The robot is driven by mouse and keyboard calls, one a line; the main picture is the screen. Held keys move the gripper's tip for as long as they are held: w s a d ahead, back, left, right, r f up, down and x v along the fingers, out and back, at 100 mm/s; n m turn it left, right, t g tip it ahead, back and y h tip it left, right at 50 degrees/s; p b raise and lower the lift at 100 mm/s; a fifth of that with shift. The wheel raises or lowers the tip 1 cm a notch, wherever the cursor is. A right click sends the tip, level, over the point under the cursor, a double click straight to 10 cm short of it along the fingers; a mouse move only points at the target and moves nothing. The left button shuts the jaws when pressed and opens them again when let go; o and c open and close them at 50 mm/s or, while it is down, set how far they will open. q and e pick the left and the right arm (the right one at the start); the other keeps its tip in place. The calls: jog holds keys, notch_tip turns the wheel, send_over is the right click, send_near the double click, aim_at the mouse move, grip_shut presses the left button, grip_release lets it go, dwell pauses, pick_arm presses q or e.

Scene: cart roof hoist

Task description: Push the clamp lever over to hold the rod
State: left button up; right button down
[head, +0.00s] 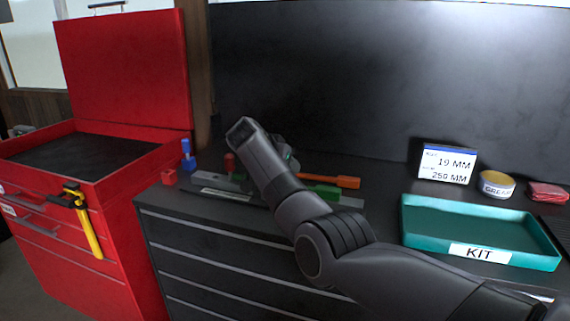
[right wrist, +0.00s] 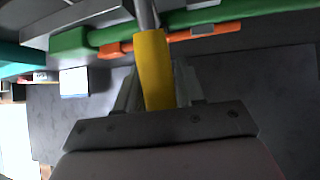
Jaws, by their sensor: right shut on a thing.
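In the right wrist view a yellow grip (right wrist: 153,75) on a grey metal shaft (right wrist: 146,14), which looks like the clamp lever, stands between the fingers of my right gripper (right wrist: 158,92). The gripper is shut on the yellow grip. A green bar (right wrist: 70,42) and an orange bar (right wrist: 190,35) lie beyond it. In the head view the orange bar (head: 335,181) and the green part (head: 325,192) show on the dark cabinet, beside a grey rail (head: 226,185). My right forearm hides the grip and most of the gripper there. I cannot clearly tell which bar is the rod.
A teal KIT tray (head: 478,201) is at the right, with a size sign (head: 446,163), a grease tin (head: 496,184) and a red cloth (head: 547,192) behind. Red and blue blocks (head: 187,156) stand left. An open red chest (head: 125,70) carries a yellow tool (head: 88,225).

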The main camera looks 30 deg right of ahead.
jog(key=shift+d+r, duration=0.1)
jog(key=c, duration=0.8)
grip_release()
jog(key=shift+b+v, duration=0.7)
jog(key=shift+v, duration=2.85)
